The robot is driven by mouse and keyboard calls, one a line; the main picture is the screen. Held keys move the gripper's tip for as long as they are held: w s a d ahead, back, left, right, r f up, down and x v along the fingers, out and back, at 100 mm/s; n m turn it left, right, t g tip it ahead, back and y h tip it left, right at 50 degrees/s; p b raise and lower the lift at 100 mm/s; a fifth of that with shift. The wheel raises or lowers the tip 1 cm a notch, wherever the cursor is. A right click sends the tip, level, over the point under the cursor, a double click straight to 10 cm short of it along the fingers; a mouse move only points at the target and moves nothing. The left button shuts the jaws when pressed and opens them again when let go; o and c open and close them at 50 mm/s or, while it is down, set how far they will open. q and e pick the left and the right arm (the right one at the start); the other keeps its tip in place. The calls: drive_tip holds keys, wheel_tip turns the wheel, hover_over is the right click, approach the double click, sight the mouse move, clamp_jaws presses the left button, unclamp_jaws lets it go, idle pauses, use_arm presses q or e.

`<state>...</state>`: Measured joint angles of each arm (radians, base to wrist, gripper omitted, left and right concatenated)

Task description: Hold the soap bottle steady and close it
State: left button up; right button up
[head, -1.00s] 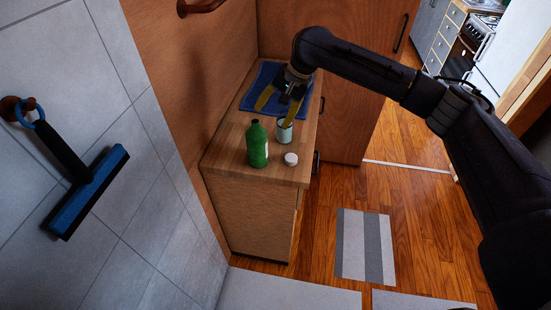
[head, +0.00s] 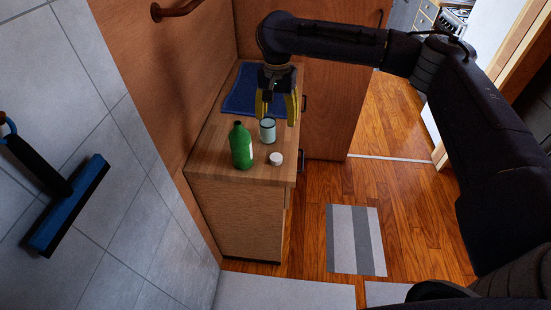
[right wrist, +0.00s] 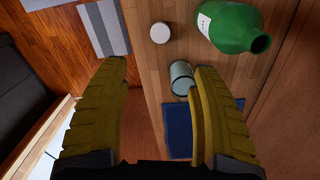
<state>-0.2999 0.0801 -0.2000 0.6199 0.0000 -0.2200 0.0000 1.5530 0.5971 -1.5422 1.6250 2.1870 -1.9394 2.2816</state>
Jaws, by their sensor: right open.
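The green soap bottle (head: 242,147) stands upright on the wooden cabinet top, its dark mouth uncovered. In the right wrist view the bottle (right wrist: 230,26) is at the upper right. A small white round cap (head: 276,158) lies on the cabinet top to the right of the bottle; it also shows in the right wrist view (right wrist: 160,33). My right gripper (head: 277,112), with yellow fingers, is open and empty, pointing down above the cabinet behind the bottle and cap. In the right wrist view its fingers (right wrist: 160,72) are wide apart. My left gripper is not in view.
A pale grey-blue cup (head: 268,131) stands behind the cap, close to my right gripper. A blue cloth (head: 240,92) lies at the back of the cabinet top (head: 215,155). A wooden wall borders the left side. A squeegee (head: 68,205) hangs on the tiled wall.

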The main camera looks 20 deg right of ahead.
hover_over(277, 156)
wheel_tip(277, 156, down, 12)
drive_tip(key=shift+w+f, duration=0.1)
drive_tip(key=shift+f, duration=0.05)
idle(0.4)
drive_tip(key=shift+f, duration=2.55)
drive_tip(key=shift+c, duration=0.2)
drive_tip(key=c, duration=0.9)
